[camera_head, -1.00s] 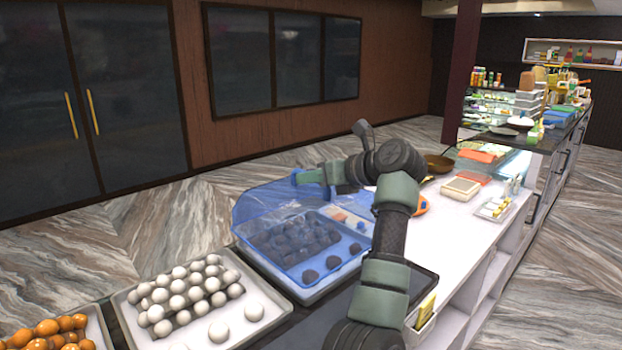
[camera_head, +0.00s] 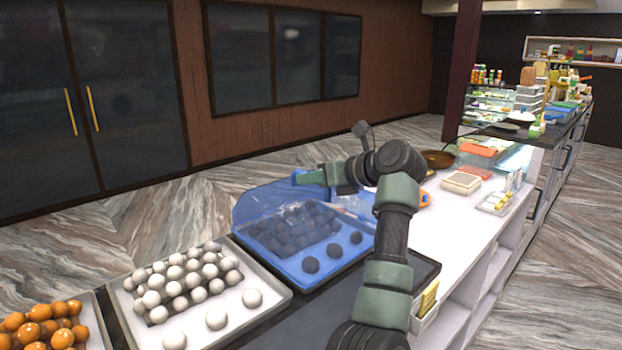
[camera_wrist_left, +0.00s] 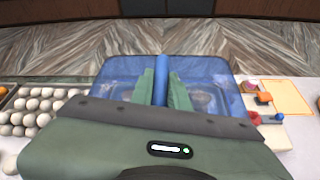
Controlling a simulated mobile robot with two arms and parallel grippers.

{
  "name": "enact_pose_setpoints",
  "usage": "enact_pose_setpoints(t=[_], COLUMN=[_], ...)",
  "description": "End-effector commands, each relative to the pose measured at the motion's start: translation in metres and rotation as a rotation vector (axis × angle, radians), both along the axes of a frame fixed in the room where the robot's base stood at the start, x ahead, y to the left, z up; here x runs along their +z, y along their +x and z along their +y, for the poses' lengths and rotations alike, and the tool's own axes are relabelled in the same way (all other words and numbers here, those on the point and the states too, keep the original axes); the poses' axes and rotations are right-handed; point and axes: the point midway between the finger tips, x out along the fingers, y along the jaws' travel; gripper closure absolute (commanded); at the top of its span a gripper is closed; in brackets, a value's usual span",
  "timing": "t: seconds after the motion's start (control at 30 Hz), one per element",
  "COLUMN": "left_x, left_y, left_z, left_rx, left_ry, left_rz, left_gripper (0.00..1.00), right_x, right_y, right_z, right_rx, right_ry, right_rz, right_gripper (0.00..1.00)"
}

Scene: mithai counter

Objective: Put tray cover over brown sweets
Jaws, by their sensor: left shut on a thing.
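The tray cover (camera_head: 262,203) is a clear blue dome with a blue handle (camera_wrist_left: 161,78). My left gripper (camera_head: 308,177) is shut on that handle, with one green finger on each side in the left wrist view. The brown sweets (camera_head: 310,265) look dark through the blue plastic and sit piled on a tray (camera_head: 318,287), with several loose ones at the front. In the head view the cover overlaps the sweets and tray. Whether its rim touches the tray is hard to tell. My right gripper is not in view.
A tray of white sweets (camera_head: 185,283) stands to the left, with orange sweets (camera_head: 40,325) beyond it. An orange thing (camera_head: 425,198) and a pale box (camera_head: 461,183) lie on the white counter (camera_head: 440,235) to the right.

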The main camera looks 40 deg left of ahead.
Motion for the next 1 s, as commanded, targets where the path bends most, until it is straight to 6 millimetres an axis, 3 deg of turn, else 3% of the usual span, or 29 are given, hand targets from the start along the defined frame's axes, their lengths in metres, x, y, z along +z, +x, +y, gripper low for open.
enact_pose_setpoints(t=[0.6, 0.93, 0.97, 1.0], left_x=[-0.026, -0.027, -0.027, -0.027], left_y=[0.0, 0.0, 0.0, 0.0], left_z=[0.0, 0.0, 0.0, 0.0], left_rx=[0.001, 0.0, 0.0, 0.0], left_ry=[0.001, 0.001, 0.001, 0.001], left_rz=[-0.002, -0.001, -0.001, -0.001], left_gripper=[1.0, 1.0, 0.78, 0.67], right_x=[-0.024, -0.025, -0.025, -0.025], right_y=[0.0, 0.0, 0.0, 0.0], right_z=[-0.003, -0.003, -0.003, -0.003], right_rx=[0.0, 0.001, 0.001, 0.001], right_ry=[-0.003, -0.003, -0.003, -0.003], right_rz=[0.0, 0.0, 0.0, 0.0], right_gripper=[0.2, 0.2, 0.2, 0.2])
